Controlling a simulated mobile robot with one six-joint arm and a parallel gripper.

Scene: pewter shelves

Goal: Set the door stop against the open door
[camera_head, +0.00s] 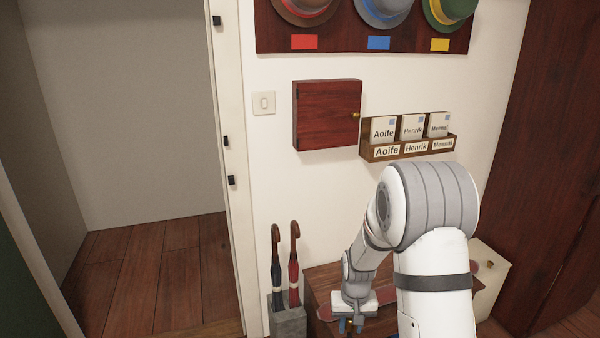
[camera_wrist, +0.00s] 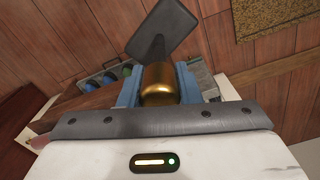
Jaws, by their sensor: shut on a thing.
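My gripper (camera_wrist: 160,88) is shut on a brass cylinder joined to a dark grey flat piece, which I take to be the door stop (camera_wrist: 158,82). The grey piece points away from the gripper, tilted, above the floor. In the head view my gripper (camera_head: 350,325) is low, in front of the wooden bench, and only a small brass bit of the held thing shows. The doorway stands open at the left. A dark green panel (camera_head: 18,285) at the far left edge may be the open door; most of it is out of frame.
A grey stand (camera_head: 288,322) with two umbrellas is between the doorway and the bench (camera_head: 322,278). A cream box (camera_head: 492,270) is right of the bench. A red cabinet (camera_head: 325,115) and a letter rack (camera_head: 408,150) hang above. A mat (camera_wrist: 270,15) lies on the floor. The doorway floor is clear.

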